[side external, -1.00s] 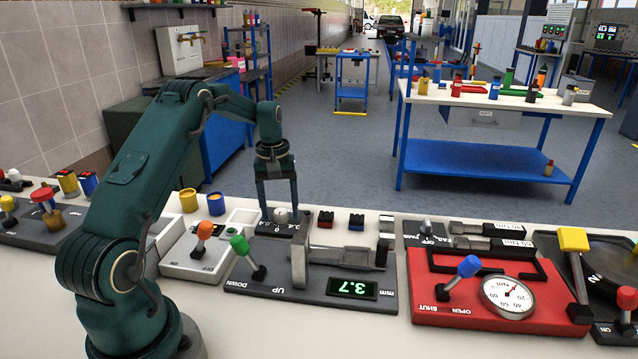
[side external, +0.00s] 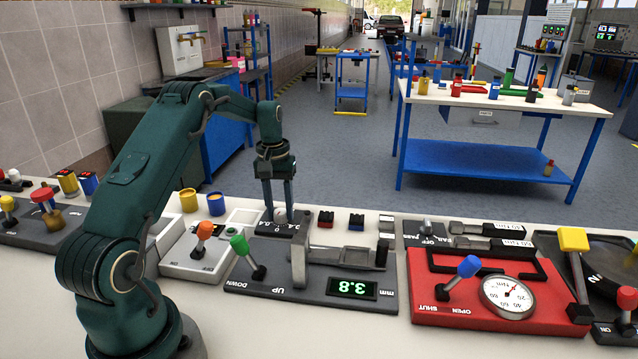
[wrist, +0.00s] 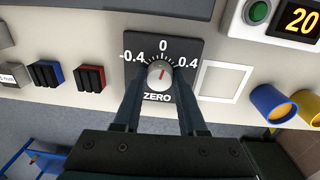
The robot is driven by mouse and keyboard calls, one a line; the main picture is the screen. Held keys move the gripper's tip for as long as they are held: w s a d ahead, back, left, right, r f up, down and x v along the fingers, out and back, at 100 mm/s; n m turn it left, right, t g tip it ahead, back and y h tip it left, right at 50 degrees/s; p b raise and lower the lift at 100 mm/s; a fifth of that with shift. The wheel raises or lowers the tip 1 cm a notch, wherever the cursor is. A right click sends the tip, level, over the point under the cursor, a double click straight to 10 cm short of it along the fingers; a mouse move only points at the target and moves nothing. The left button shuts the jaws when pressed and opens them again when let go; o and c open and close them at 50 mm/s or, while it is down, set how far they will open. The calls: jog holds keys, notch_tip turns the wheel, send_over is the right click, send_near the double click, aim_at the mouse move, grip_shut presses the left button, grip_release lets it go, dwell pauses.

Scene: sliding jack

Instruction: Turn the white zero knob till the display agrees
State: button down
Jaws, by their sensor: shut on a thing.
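The white zero knob (wrist: 159,74) sits on a dark ZERO plate (wrist: 190,47) marked -0.4, 0 and 0.4. Its red mark points up, slightly right of the 0 in the wrist view. My gripper (wrist: 161,77) is shut on the knob, one finger on each side. The display (side external: 352,288) on the grey jack base (side external: 245,288) reads 3.8 in green, beside "mm". The jack's green-knobbed lever (side external: 240,246) stands near the DOWN label.
A red and black block (side external: 326,219) and a blue and black block (side external: 356,221) stand right of the plate. An orange-knobbed lever (side external: 204,231) is to the left. A red panel (side external: 440,305) with a dial gauge (side external: 508,297) lies to the right. Two cups stand behind.

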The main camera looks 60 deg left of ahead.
aim_at(280, 211)
jog(key=m, duration=0.6)
jog(key=shift+w, duration=0.1)
jog(key=shift+r+m, duration=0.1)
jog(key=shift+m, duration=0.2)
dwell(0.3)
jog(key=shift+c, duration=2.3)
grip_release()
jog(key=shift+a+r, duration=0.1)
jog(key=shift+r, duration=2.45)
